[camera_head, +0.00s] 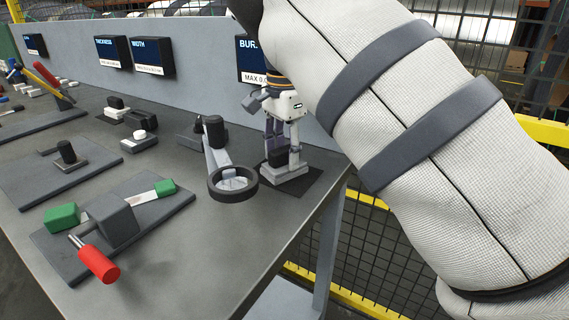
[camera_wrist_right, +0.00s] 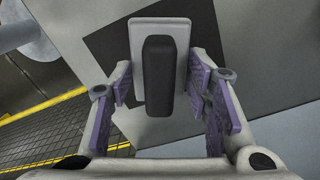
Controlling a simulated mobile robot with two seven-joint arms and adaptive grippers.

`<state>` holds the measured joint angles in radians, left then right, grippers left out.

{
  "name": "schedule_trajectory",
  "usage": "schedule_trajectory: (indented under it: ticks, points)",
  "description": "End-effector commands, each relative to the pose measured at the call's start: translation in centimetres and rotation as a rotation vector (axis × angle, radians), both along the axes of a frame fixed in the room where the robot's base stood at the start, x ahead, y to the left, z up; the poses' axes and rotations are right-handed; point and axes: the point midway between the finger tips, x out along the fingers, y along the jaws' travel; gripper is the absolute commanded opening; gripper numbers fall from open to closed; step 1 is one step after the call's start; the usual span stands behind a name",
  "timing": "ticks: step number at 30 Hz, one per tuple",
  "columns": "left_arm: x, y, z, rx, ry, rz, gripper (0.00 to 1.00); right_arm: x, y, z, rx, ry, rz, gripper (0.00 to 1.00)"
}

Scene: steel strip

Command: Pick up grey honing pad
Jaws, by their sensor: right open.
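The grey honing pad (camera_head: 286,178) lies on a dark square mat (camera_head: 303,186) near the table's right edge. It has a light grey base and a black grip on top. It also shows in the right wrist view (camera_wrist_right: 179,32), its black grip running lengthwise. My right gripper (camera_head: 283,148) points down over it, open, with purple-padded fingers on either side of the black grip (camera_wrist_right: 160,75). I see gaps between the fingers and the grip in the wrist view. My left gripper is not in view.
A ring magnifier (camera_head: 233,186) on an arm stands just left of the pad. A clamp fixture with a red handle (camera_head: 98,262) is at the front left. A grey panel with dark displays (camera_head: 153,56) runs along the back. The front middle of the table is clear.

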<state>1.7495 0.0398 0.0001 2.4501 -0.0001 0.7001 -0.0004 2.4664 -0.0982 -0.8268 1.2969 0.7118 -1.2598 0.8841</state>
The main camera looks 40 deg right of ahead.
Motion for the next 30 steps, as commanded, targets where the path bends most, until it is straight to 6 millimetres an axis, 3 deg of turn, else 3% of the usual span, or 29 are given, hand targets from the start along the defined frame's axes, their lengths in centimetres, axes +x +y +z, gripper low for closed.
schedule_trajectory:
  ticks: [4,10,11,23,27,30]
  points:
    - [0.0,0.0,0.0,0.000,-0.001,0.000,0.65,0.0,0.0,0.0,0.000,-0.001,0.000,0.45]
    - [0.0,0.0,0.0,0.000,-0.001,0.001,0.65,0.0,0.0,0.1,0.000,-0.001,0.000,0.02]
    - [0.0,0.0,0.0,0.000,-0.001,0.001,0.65,0.0,0.0,0.1,0.000,-0.001,0.000,0.00]
    - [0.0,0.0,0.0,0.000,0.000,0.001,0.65,0.1,0.0,0.8,-0.001,-0.003,0.001,0.00]
    - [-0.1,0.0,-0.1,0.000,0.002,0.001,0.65,0.1,-0.1,3.4,-0.001,-0.004,0.001,0.00]
    - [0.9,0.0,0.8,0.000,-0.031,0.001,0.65,-1.8,1.3,6.4,-0.002,-0.013,0.002,0.00]
